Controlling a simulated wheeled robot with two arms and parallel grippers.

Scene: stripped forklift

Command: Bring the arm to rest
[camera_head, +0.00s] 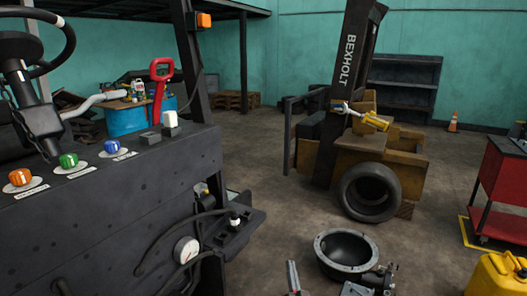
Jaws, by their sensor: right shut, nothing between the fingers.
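My right gripper (292,268) shows at the bottom edge, a little right of the middle. Its narrow grey fingers are together and point away from me, with nothing seen between them. It is apart from the dark console (110,205) on the left. Most of the right arm is below the picture. My left gripper is not in view.
A black flanged bowl (345,247) and a dark metal part (379,280) lie just right of the gripper. A yellow can (497,275) and red cart (503,180) stand at right. Forklift wreckage (380,153) stands behind.

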